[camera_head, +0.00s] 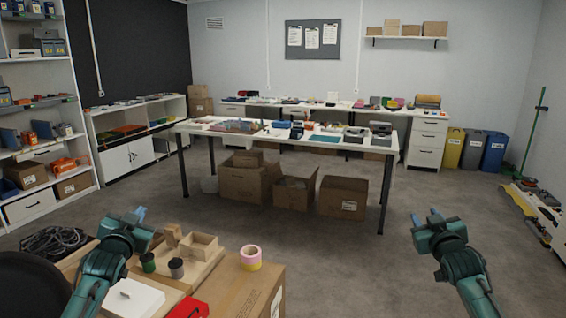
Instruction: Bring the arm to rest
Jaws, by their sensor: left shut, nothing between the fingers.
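My left arm comes in from the lower left. Its teal gripper (138,213) is shut and empty, held above the near cartons and wooden pieces. My right arm comes in from the lower right. Its gripper (425,214) points away from me over bare floor, with two fingertips that look apart and nothing between them. Both grippers are well short of the long white table (340,140) in the middle of the room.
Below the left gripper are a cardboard carton (245,295), a wooden box (200,246), a pink-yellow tape roll (251,257) and dark spools (176,267). Open cartons (245,182) stand under the table. Shelves (40,205) line the left.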

